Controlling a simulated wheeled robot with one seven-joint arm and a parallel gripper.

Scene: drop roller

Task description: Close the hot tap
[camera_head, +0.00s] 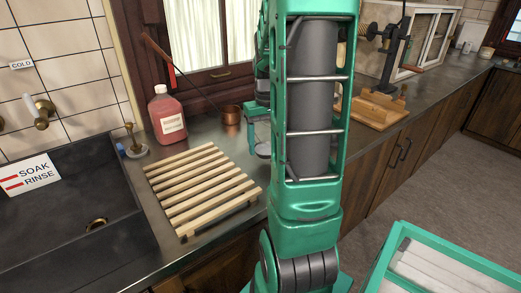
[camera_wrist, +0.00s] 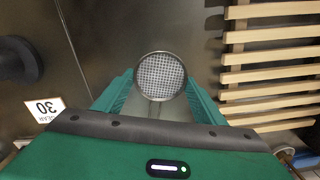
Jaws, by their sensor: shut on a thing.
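My gripper (camera_head: 258,132) is over the counter beyond the slatted rack, partly hidden by my own arm. In the wrist view my gripper (camera_wrist: 160,88) is shut on a small round mesh strainer (camera_wrist: 160,74), which sits between its green fingers. No tap marked hot shows. A brass tap with a pale handle (camera_head: 41,112) is on the tiled wall at the left, below a COLD label (camera_head: 21,64). Part of another brass fitting (camera_head: 1,123) is cut off at the left edge. Whether either is open cannot be told.
A dark sink (camera_head: 60,250) with a SOAK/RINSE card (camera_head: 30,174) is at the left. A wooden slatted rack (camera_head: 200,185), a red bottle (camera_head: 166,117) and a copper ladle (camera_head: 231,115) are on the counter. A wooden stand (camera_head: 378,110) is at the right.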

